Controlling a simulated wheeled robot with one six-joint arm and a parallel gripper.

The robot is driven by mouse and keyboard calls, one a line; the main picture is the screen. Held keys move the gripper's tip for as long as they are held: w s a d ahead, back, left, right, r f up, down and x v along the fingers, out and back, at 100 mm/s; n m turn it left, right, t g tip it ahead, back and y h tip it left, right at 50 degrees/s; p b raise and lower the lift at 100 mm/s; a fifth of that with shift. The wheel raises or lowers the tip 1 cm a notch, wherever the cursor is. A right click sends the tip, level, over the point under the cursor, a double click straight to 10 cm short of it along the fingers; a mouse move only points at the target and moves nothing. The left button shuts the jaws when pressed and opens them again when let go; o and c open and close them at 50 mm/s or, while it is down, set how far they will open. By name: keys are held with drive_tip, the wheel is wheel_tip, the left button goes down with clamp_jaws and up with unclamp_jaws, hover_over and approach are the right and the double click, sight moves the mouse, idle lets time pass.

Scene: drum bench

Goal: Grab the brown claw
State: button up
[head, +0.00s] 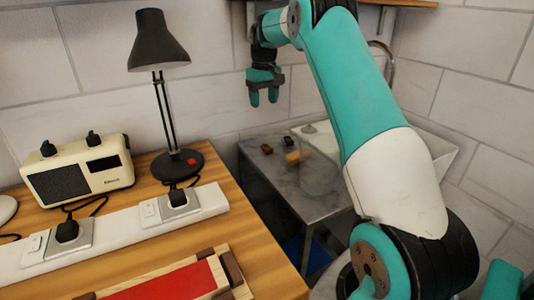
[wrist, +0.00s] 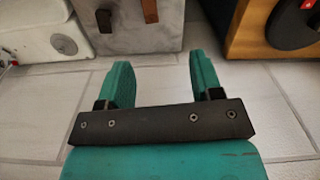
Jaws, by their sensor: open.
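Two small brown pieces lie on the grey marble-topped table: a reddish-brown one (head: 266,149) and a darker one (head: 287,140). The wrist view shows them at the top edge, the reddish-brown one (wrist: 149,10) and the darker one (wrist: 104,20). I cannot tell which is the brown claw; they are too small for their shape to be clear. My gripper (head: 264,97) hangs above the table's back side, fingers down. It is open and empty, apart from both pieces; it shows in the wrist view (wrist: 163,72) with a wide gap between the fingers.
The grey table (head: 275,180) also holds a tan block (head: 292,157) and a translucent container (head: 318,170). A white basin (head: 430,145) stands to its right. The wooden bench (head: 140,240) at left carries a lamp (head: 160,45), radio (head: 80,170), power strip (head: 120,228) and red-topped frame (head: 170,285).

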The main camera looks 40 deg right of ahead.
drive_tip(key=d+f, duration=0.2)
drive_tip(key=d, duration=0.1)
drive_tip(key=p, duration=0.1)
hover_over(268, 148)
drive_tip(key=f, duration=1)
drive_tip(key=shift+s+d+f, duration=0.15)
drive_tip(key=shift+s+f, duration=0.05)
drive_tip(key=shift+s, duration=0.05)
drive_tip(key=shift+w+f+p, duration=0.15)
drive_tip(key=shift+f+p, duration=0.7)
drive_tip(key=shift+f, duration=2.05)
drive_tip(key=c, duration=1)
